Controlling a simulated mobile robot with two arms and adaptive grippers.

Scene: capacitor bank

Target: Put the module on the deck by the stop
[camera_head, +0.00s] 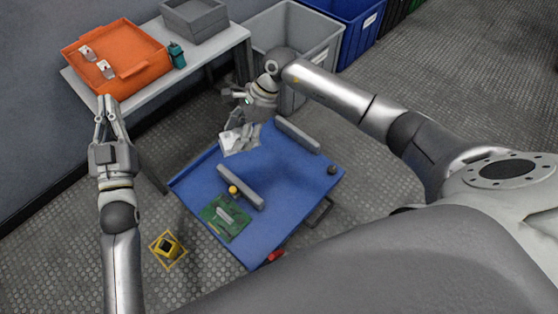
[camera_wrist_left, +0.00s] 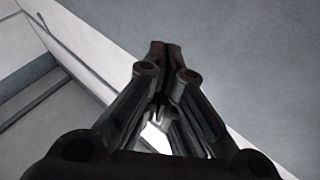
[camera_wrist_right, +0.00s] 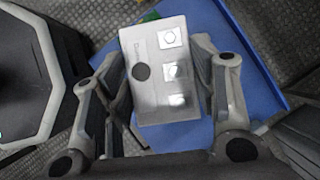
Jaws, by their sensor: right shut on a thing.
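The module (camera_head: 238,141) is a pale box held over the far left edge of the blue deck (camera_head: 285,185). In the right wrist view the module (camera_wrist_right: 150,95) shows a dark round spot and silvery square terminals. My right gripper (camera_head: 246,129) is shut on it, with one finger on each side (camera_wrist_right: 168,92). I cannot tell whether the module touches the deck. Two grey bars stand on the deck, one at the far right edge (camera_head: 298,136) and one near the middle (camera_head: 240,187); I cannot tell which is the stop. My left gripper (camera_head: 106,103) is shut and empty, left of the deck (camera_wrist_left: 165,50).
A black knob (camera_head: 332,170) is at the right corner. An orange tray (camera_head: 120,45) with two pale boxes is on a white table (camera_head: 215,45). The deck's right half is clear.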

